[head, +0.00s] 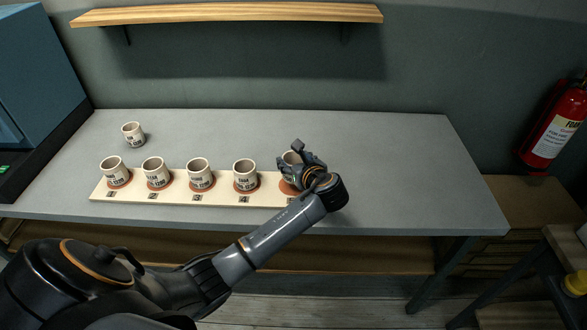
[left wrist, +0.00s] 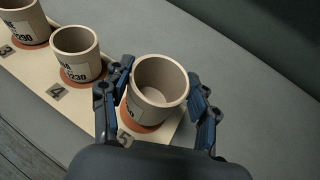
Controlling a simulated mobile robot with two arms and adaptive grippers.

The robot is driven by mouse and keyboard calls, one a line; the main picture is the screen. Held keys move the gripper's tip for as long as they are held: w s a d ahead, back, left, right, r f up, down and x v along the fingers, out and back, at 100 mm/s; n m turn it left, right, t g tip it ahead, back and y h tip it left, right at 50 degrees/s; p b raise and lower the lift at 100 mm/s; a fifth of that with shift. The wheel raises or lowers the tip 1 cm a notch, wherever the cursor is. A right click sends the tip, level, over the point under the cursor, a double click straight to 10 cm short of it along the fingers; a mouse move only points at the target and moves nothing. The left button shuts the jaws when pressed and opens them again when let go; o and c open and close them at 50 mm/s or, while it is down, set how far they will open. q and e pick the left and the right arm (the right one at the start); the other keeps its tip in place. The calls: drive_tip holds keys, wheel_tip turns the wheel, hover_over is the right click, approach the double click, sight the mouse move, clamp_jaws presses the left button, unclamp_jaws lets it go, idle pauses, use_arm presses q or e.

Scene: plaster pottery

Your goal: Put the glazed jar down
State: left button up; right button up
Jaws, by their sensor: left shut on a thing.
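My left gripper (head: 305,170) is at the right end of the cream board (head: 222,199). It is shut on a beige glazed jar (left wrist: 160,85) with dark lettering, one finger on each side. The jar is upright over the terracotta disc (left wrist: 144,138) by the number 5. I cannot tell whether its base touches the disc. In the head view the gripper partly hides this jar (head: 291,157). Jars stand on the other discs, such as the one at number 4 (left wrist: 75,55). My right gripper is not in view.
One more jar (head: 133,134) stands on the grey table (head: 400,170) behind the board's left end. A wooden shelf (head: 225,13) is on the wall. A red fire extinguisher (head: 556,125) hangs at right.

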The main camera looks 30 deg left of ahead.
use_arm(q)
drive_tip(key=shift+w+a+f, duration=0.25)
drive_tip(key=shift+a+f, duration=0.15)
drive_tip(key=shift+f, duration=1.75)
drive_tip(key=o, duration=1.3)
drive_tip(key=shift+f, duration=0.1)
drive_tip(key=shift+c, duration=0.2)
drive_tip(key=v, duration=1.2)
